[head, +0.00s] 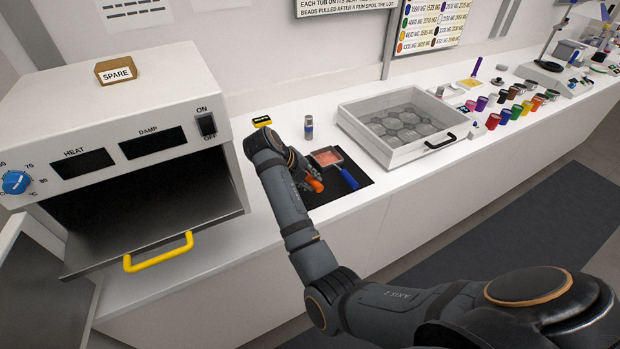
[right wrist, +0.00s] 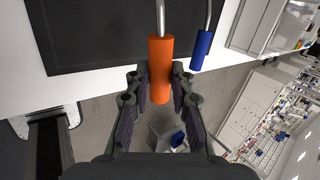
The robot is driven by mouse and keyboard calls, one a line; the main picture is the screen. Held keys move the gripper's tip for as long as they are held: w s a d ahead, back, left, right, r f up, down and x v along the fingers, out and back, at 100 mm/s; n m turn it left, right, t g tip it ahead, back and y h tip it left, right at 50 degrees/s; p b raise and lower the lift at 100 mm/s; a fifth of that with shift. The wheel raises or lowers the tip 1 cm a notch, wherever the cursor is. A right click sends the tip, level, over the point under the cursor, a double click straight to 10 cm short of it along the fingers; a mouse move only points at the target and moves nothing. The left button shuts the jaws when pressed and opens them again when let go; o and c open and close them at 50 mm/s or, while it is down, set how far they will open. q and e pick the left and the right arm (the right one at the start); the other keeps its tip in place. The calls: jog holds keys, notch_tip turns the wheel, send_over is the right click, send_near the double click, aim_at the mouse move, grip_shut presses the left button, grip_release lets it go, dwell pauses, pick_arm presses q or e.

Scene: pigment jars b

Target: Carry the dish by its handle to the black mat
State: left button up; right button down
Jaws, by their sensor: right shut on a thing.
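The black mat (head: 355,192) lies on the white counter; it also shows at the top of the right wrist view (right wrist: 95,35). A dish with pinkish contents (head: 327,157) and a blue handle (head: 348,178) is at the mat. An orange handle (head: 315,184) on a metal rod sits left of it, over the mat's front part. My right gripper (right wrist: 160,88) is shut on this orange handle (right wrist: 160,65), with the blue handle (right wrist: 202,50) close to its right. My arm hides the orange handle's dish, so I cannot tell whether it touches the mat. My left gripper is not in view.
A small jar (head: 309,127) and a yellow-black block (head: 262,121) stand behind the mat. A large grey tray (head: 365,145) is to the right, with several coloured jars (head: 505,110) beyond.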

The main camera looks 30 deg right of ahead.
notch_tip(320, 180, down, 3)
jog(key=shift+f+b, duration=0.15)
jog(key=shift+b, duration=0.85)
jog(key=shift+f+b, duration=0.5)
jog(key=shift+f, duration=0.2)
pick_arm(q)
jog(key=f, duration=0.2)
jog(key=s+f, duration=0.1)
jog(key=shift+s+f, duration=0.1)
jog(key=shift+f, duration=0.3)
pick_arm(e)
jog(key=shift+w, duration=0.1)
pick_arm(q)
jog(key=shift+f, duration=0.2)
pick_arm(e)
jog(key=shift+f, duration=0.2)
jog(key=c, duration=1.1)
grip_release()
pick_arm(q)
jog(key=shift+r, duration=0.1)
pick_arm(e)
jog(key=shift+r, duration=0.1)
